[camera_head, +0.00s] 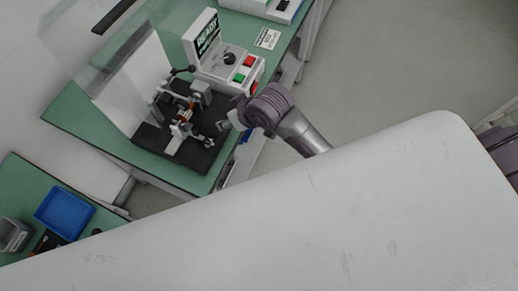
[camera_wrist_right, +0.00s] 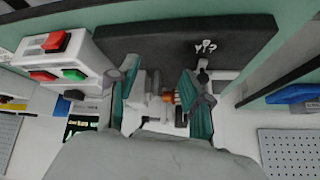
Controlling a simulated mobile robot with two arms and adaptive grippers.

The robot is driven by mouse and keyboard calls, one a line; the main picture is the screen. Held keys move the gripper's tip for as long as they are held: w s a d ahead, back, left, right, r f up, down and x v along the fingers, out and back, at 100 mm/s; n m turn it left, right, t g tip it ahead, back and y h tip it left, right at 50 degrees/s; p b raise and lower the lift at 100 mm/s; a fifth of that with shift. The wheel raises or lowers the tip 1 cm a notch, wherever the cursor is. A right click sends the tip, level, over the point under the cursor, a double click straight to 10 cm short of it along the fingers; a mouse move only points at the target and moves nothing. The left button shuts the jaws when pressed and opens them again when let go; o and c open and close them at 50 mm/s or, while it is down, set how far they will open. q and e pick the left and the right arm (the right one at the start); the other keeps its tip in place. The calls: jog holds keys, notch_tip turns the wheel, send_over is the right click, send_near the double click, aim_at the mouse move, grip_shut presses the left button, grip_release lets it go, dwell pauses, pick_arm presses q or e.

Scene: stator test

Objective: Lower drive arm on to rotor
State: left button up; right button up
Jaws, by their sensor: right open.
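The test fixture stands on a black base plate (camera_head: 152,136) on the green bench. A small copper-orange part, apparently the rotor (camera_head: 186,114), sits in the middle of the fixture. It also shows between my fingers in the right wrist view (camera_wrist_right: 168,97). A lever with a dark knob (camera_head: 188,69) rises at the fixture's back; I cannot tell whether it belongs to the drive arm. My right gripper (camera_head: 229,115) is at the right side of the fixture, its teal fingers open (camera_wrist_right: 158,78). Contact with the fixture cannot be told. My left gripper is out of view.
A white control box (camera_head: 222,62) with red and green buttons stands close behind the fixture, and shows left of my fingers in the wrist view. A clear panel (camera_head: 135,45) stands at the left. A blue tray (camera_head: 64,213) lies on another green bench.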

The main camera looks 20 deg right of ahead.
jog(key=s+d+f+h, duration=0.1)
jog(key=s+d+f, duration=0.1)
jog(key=f, duration=0.5)
jog(key=s+d+f+m+g, duration=0.1)
jog(key=s+d+f, duration=0.2)
jog(key=f, duration=0.3)
jog(key=shift+s+d+f+g+h, duration=0.25)
jog(key=shift+d+f+g+h, duration=0.05)
jog(key=shift+d+f+h, duration=0.1)
jog(key=s+d+f+g+b, duration=0.1)
jog(key=s+d+f, duration=0.1)
jog(key=s+f, duration=0.35)
jog(key=s+d+f+m+h, duration=0.1)
jog(key=s+d+f, duration=0.15)
jog(key=f, duration=0.65)
jog(key=s+d+f+g+b, duration=0.1)
jog(key=s+d+f, duration=0.1)
jog(key=s+f, duration=0.45)
jog(key=s+d+f, duration=0.1)
jog(key=s+f, duration=0.4)
jog(key=s, duration=0.3)
jog(key=s+d+f+g+h, duration=0.1)
jog(key=s+d+f, duration=0.1)
jog(key=s+f, duration=0.4)
jog(key=s, duration=0.3)
jog(key=shift+d+g, duration=0.2)
jog(key=shift+g, duration=0.1)
